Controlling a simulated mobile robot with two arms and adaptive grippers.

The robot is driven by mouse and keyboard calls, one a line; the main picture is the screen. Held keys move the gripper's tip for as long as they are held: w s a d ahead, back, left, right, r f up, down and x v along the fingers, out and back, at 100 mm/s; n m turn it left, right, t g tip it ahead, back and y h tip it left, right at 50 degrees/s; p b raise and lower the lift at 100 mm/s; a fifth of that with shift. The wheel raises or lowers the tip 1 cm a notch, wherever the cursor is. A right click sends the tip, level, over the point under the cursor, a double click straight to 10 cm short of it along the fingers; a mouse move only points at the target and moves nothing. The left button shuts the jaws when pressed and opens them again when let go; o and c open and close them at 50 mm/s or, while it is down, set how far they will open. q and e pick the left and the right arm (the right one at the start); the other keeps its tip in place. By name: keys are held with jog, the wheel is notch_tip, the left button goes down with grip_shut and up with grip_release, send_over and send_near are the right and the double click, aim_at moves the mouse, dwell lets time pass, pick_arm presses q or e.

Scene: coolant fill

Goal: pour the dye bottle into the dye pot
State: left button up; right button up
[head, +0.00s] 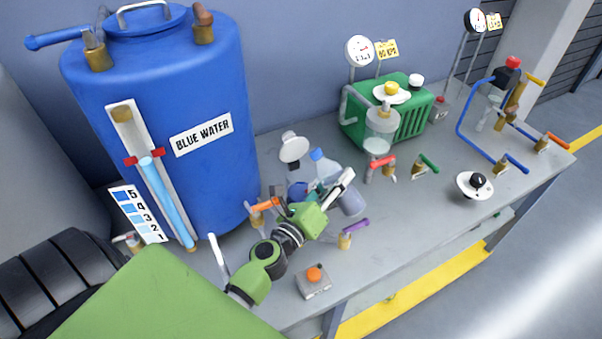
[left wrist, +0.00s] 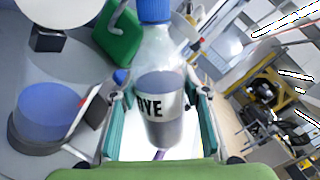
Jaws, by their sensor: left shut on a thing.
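The dye bottle (head: 349,201) is clear with a blue cap-like top and grey-violet liquid low inside. In the left wrist view the bottle (left wrist: 156,108) carries a DYE label and stands between the fingers. My left gripper (head: 340,190) is shut on it. In the head view the bottle leans, top toward the left. A round vessel with blue contents (left wrist: 45,112), perhaps the dye pot, stands left of the bottle in the left wrist view. In the head view my gripper and the bottle largely hide that spot. My right gripper is not in view.
A large blue water tank (head: 165,85) stands at the left. A white disc on a stand (head: 293,149) is behind the bottle. A purple-handled valve (head: 345,240) and an orange-button box (head: 314,280) are near the front edge. A green machine (head: 408,120) stands at the back.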

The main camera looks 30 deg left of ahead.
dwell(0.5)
pick_arm(q)
jog(key=shift+d+f+n+b, duration=0.1)
jog(key=shift+d+n+b, duration=0.2)
jog(key=shift+n, duration=0.7)
dwell(0.3)
jog(key=shift+d+f+n, duration=0.1)
jog(key=shift+d+n, duration=0.2)
jog(key=shift+n, duration=0.5)
dwell(0.9)
jog(key=shift+d+f+n+b, duration=0.15)
jog(key=shift+n+b, duration=0.2)
jog(key=shift+n, duration=0.45)
dwell(2.2)
